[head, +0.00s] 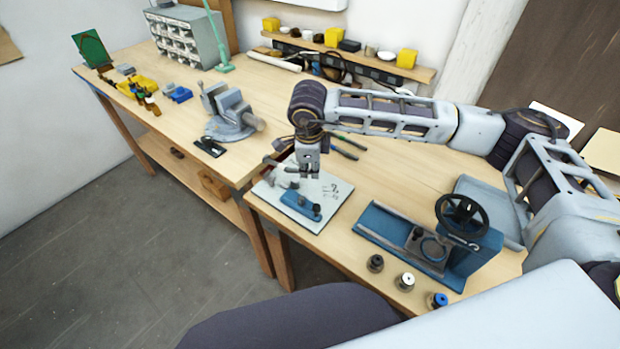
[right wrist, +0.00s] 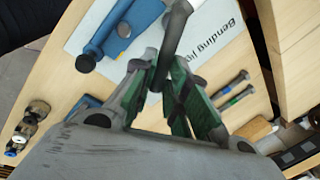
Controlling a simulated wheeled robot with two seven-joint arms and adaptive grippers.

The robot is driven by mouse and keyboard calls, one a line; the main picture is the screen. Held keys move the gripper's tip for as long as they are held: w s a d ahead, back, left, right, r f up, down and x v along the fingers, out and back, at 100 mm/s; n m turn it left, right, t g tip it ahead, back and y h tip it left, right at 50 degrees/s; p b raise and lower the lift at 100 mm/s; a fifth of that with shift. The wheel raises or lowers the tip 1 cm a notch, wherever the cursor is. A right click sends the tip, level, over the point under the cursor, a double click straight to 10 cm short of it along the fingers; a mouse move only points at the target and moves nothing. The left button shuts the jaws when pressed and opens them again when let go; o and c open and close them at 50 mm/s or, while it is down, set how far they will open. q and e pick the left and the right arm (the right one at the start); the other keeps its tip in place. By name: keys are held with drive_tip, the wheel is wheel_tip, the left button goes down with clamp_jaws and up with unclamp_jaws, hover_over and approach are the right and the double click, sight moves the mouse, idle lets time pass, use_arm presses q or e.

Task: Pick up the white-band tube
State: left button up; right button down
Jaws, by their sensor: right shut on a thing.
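My right gripper (head: 309,174) is above the white bending-jig sheet, pointing down. In the right wrist view its green-padded fingers (right wrist: 175,95) are shut on a grey tube (right wrist: 174,42), which I take for the white-band tube. The tube runs up the picture from between the fingers; a pale patch shows near its top edge, but I cannot make out the band clearly. My left gripper is not in view.
The blue bending jig (head: 300,206) sits on the white sheet (head: 325,184). A blue press with a black wheel (head: 462,216) stands to the right. Dark (head: 375,263), white-topped (head: 405,281) and blue-topped (head: 438,300) pieces stand near the front edge. A vise (head: 230,112) is farther left.

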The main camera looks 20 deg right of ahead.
drive_tip(key=shift+r, duration=1.25)
